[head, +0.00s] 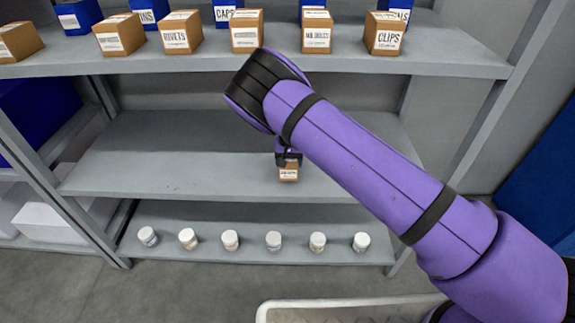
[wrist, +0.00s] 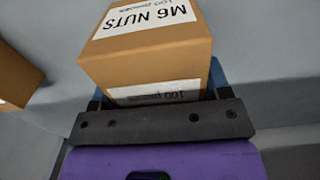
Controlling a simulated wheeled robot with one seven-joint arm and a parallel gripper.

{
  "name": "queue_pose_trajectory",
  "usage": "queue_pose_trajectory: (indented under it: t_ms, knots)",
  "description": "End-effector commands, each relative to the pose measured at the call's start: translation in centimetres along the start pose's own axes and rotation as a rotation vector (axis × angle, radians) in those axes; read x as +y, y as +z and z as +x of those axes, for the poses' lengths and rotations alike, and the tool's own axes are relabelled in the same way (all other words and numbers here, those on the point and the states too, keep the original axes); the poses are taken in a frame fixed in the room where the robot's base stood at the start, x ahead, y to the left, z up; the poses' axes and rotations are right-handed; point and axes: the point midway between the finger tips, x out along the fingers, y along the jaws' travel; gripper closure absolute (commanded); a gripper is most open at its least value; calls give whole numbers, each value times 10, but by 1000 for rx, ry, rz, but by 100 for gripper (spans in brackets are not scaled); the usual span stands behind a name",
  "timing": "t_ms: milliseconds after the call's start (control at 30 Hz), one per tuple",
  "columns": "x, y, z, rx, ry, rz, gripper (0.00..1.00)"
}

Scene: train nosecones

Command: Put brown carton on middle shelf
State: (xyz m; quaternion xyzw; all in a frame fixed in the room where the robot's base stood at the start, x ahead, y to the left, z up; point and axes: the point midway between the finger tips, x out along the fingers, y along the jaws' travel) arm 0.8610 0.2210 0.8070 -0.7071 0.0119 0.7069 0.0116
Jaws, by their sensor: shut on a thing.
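My gripper (head: 288,157) is shut on a brown carton (head: 289,174) at the front part of the middle shelf (head: 170,150). In the wrist view the carton (wrist: 150,60) fills the middle, with white labels, one reading "M6 NUTS". The dark gripper (wrist: 160,98) spans its near side. In the head view the carton hangs at or just over the shelf's front edge; I cannot tell whether it touches the shelf. The visible part of the middle shelf is bare. My purple arm hides its right part.
The top shelf (head: 200,62) holds several brown cartons, with blue bins (head: 80,15) behind. The bottom shelf (head: 200,255) holds a row of white jars (head: 230,239). A pale tray (head: 350,307) is at the front. Another brown carton (wrist: 15,75) shows left in the wrist view.

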Motion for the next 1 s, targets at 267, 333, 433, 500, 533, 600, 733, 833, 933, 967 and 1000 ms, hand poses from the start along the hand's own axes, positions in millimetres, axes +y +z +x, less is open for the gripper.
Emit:
queue_pose_trajectory:
  t_ms: [267, 333, 433, 500, 533, 600, 733, 833, 933, 967, 1000]
  knots:
    - [-4, -21, 2, 1, 1, 0, 67]
    - [-4, -18, 13, -2, 3, 0, 67]
    - [-4, -19, 25, 0, 2, -1, 67]
    - [-4, -19, 32, 1, 2, 0, 67]
    - [-4, -19, 33, 1, 1, 0, 67]
    - [-4, -19, 36, 1, -1, 1, 67]
    - [-4, -19, 36, 1, -1, 1, 67]
    - [-4, -19, 36, 1, -1, 1, 67]
    - [-4, -19, 38, 1, -1, 1, 67]
    - [-4, -19, 38, 1, -1, 1, 67]
    - [-4, -19, 39, 1, -1, 1, 67]
